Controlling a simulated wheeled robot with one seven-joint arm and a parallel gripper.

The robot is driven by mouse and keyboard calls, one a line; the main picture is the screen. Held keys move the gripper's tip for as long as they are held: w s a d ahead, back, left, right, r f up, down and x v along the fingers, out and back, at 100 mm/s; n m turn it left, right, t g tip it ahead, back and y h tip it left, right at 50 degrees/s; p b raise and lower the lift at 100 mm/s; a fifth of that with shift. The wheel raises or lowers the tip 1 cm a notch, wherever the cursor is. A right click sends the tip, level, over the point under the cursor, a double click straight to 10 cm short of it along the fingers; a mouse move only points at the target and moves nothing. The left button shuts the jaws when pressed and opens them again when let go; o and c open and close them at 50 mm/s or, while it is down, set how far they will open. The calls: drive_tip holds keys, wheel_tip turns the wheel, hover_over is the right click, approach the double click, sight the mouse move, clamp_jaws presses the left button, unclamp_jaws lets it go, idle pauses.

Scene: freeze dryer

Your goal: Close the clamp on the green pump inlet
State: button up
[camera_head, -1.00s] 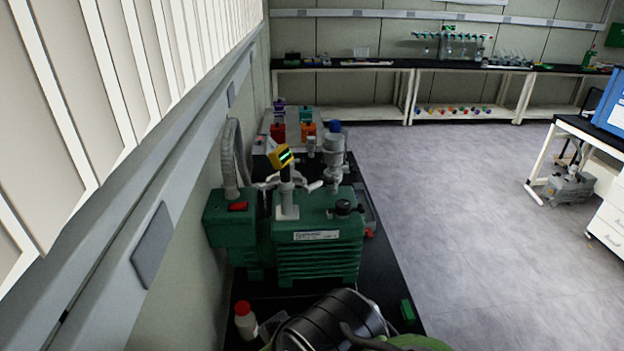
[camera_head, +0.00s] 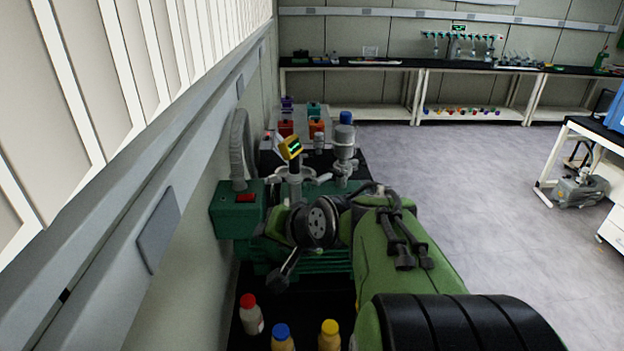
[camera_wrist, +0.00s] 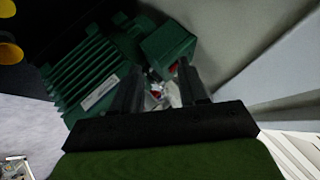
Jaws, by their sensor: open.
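The green pump (camera_head: 237,215) stands on the black bench by the wall, its body mostly hidden behind my arm in the head view. Its inlet post carries a yellow gauge (camera_head: 291,147). Pale clamp arms (camera_head: 310,178) spread at the post's base; I cannot tell how far the clamp is open. In the wrist view my gripper (camera_wrist: 160,70) is open, with the finned pump (camera_wrist: 90,80) beyond it. A small pale fitting (camera_wrist: 157,92) shows between the fingers, apparently not gripped; I cannot tell whether it is the clamp. In the head view the fingertips are not clear.
A grey fitting with a blue cap (camera_head: 345,140) stands right of the gauge. A red-capped bottle (camera_head: 250,313), a blue-capped bottle (camera_head: 283,338) and a yellow-capped bottle (camera_head: 329,336) stand at the near bench end. The wall (camera_head: 200,235) is close on the left.

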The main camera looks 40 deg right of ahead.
drive_tip(key=w+d+m+t+h+b, duration=0.1)
drive_tip(key=d+m+t+h, duration=0.15)
drive_tip(key=d+m, duration=0.8)
drive_tip(key=t+h, duration=0.1)
drive_tip(key=t, duration=0.2)
approach(329, 178)
drive_tip(key=shift+g, duration=0.35)
drive_tip(key=x, duration=0.3)
drive_tip(key=p+x, duration=0.1)
drive_tip(key=x, duration=0.3)
drive_tip(key=r+p+x, duration=0.1)
drive_tip(key=x, duration=0.3)
drive_tip(key=shift+w+a+f, duration=0.1)
drive_tip(key=shift+w+f, duration=0.05)
drive_tip(key=shift+w, duration=0.25)
drive_tip(key=shift+w+d+f, duration=0.15)
drive_tip(key=shift+w+d, duration=0.05)
drive_tip(key=shift+w, duration=0.25)
clamp_jaws()
